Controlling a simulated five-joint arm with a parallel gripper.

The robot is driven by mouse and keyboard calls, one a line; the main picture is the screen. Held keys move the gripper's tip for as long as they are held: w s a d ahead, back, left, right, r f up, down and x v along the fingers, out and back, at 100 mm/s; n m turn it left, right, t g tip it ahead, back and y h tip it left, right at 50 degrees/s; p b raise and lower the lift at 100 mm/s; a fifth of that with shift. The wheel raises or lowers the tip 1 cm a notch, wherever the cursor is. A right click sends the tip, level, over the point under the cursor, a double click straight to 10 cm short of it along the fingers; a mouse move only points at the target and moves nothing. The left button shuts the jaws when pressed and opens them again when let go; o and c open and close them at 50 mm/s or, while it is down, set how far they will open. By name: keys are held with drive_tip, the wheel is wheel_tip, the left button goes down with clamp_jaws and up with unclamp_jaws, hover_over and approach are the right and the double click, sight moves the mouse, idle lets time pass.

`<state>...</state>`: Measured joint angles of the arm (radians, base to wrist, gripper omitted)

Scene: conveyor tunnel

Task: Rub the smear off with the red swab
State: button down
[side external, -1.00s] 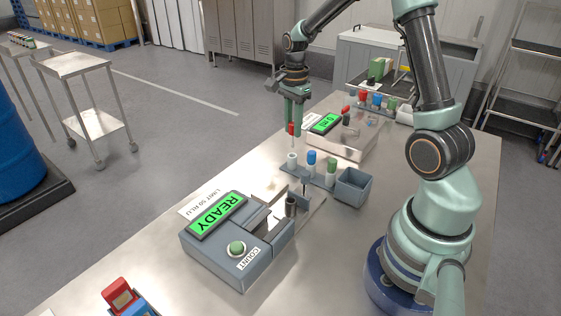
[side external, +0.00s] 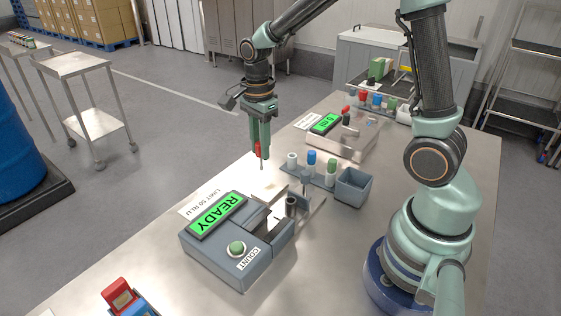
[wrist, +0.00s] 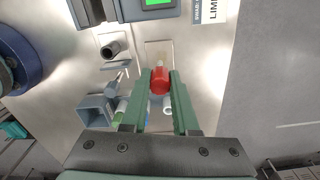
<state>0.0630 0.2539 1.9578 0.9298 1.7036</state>
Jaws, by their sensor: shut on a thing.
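My gripper (side external: 261,145) is shut on the red swab (side external: 258,151). The swab hangs upright with its thin stem pointing down, over the steel table left of the swab rack (side external: 322,180). In the wrist view, the red cap (wrist: 160,80) sits between my two green fingers. I cannot make out the smear on the bright, reflective table; a faint outlined rectangle shows just beyond the cap in the wrist view. Whether the stem's tip touches the table is hard to tell.
The rack holds a white swab (side external: 292,160), a blue swab (side external: 311,158) and a green swab (side external: 331,167). A grey bin (side external: 353,187) stands right of it. A grey counter (side external: 265,262) reading READY, with a green button (side external: 237,248), stands in front. Another green-screened device (side external: 325,123) is behind.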

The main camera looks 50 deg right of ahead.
drive_tip(key=shift+s+a+f, duration=0.1)
drive_tip(key=shift+a, duration=0.25)
drive_tip(key=shift+f, duration=2.9)
drive_tip(key=shift+f, duration=1)
drive_tip(key=shift+d, duration=0.15)
drive_tip(key=shift+d+r, duration=0.1)
drive_tip(key=shift+d, duration=3.25)
drive_tip(key=shift+s+a, duration=0.1)
drive_tip(key=shift+a, duration=3.4)
